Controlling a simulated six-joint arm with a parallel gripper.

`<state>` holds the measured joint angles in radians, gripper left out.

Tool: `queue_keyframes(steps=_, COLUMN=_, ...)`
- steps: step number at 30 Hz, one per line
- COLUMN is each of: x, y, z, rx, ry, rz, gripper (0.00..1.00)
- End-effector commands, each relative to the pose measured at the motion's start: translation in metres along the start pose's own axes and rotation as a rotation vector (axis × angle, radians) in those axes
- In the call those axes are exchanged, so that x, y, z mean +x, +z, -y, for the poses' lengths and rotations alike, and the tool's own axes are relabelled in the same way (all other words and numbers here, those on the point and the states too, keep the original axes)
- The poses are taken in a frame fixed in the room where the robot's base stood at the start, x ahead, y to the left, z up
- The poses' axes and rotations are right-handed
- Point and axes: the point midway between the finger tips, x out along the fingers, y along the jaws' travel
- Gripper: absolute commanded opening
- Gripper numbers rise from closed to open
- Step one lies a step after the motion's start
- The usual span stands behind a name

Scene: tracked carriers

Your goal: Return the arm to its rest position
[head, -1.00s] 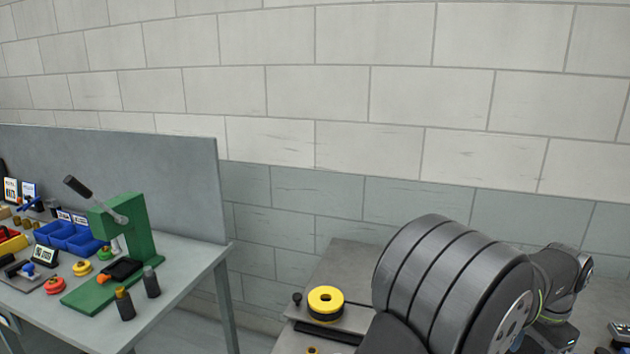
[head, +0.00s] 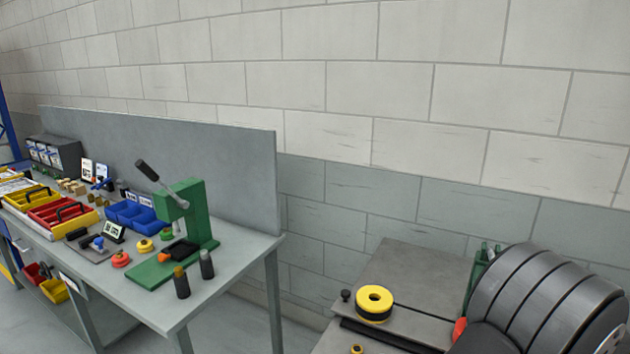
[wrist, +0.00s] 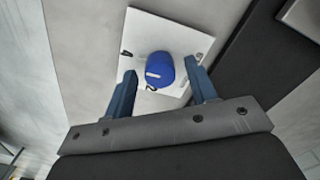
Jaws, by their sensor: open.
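Beyond the fingertips is a blue round object (wrist: 160,68) on a white square plate (wrist: 190,38). It is apart from the fingers as far as I can tell. In the head view my dark ribbed arm fills the lower right corner; my gripper itself is out of that view.
A grey workbench (head: 222,262) at left carries a green press (head: 192,215), blue bins (head: 137,215) and red and yellow trays (head: 62,214). A nearer grey surface (head: 408,268) holds a yellow-and-black disc (head: 375,302). Floor shows between them.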

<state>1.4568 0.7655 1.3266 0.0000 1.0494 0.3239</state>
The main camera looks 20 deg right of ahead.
Motion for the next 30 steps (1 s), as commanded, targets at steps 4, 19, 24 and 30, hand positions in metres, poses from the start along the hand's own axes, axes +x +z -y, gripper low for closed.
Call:
queue_keyframes(steps=4, x=-0.001, y=0.000, z=0.000, rx=0.000, ry=0.000, rz=0.000, gripper=0.52)
queue_keyframes(steps=19, x=-0.078, y=-0.001, z=0.000, rx=0.001, ry=-0.002, rz=-0.005, gripper=0.52)
queue_keyframes(steps=24, x=-0.113, y=-0.001, z=0.000, rx=0.001, ry=-0.002, rz=-0.005, gripper=0.52)
queue_keyframes(steps=30, x=-0.152, y=-0.001, z=0.000, rx=0.001, ry=-0.002, rz=-0.005, gripper=0.52)
